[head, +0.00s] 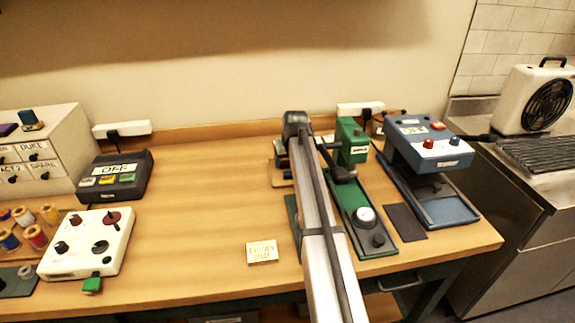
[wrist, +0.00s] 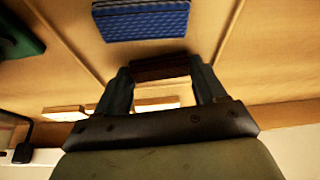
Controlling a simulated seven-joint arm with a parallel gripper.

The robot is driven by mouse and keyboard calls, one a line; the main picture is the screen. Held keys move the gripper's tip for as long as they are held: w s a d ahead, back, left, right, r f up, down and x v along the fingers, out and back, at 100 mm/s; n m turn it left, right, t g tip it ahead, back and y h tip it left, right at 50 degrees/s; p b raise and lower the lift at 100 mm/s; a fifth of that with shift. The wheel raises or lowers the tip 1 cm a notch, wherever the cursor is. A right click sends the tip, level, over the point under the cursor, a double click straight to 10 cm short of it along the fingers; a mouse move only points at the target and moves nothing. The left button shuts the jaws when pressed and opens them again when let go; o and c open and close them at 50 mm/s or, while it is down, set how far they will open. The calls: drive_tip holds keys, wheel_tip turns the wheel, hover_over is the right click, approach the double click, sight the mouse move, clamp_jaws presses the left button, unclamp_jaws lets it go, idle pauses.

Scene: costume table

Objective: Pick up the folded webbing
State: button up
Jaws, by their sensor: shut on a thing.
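My gripper (wrist: 160,70) points down over the wooden table, and its two fingers are closed on a dark reddish-brown folded piece (wrist: 160,66). The piece spans the gap between the fingertips and looks like the folded webbing. I cannot tell whether it touches the surface below. A blue block with a woven pattern (wrist: 140,20) lies apart from the fingers, at the top of the wrist view. In the head view my arm hides the fingertips and most of what they hold.
A green press (head: 352,143) and a blue machine (head: 425,140) stand right of my arm. A small label card (head: 262,252) lies left of it. A white control box (head: 88,245) and a dark switch box (head: 115,177) are further left. The table's middle left is clear.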

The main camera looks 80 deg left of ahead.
drive_tip(key=c, duration=0.3)
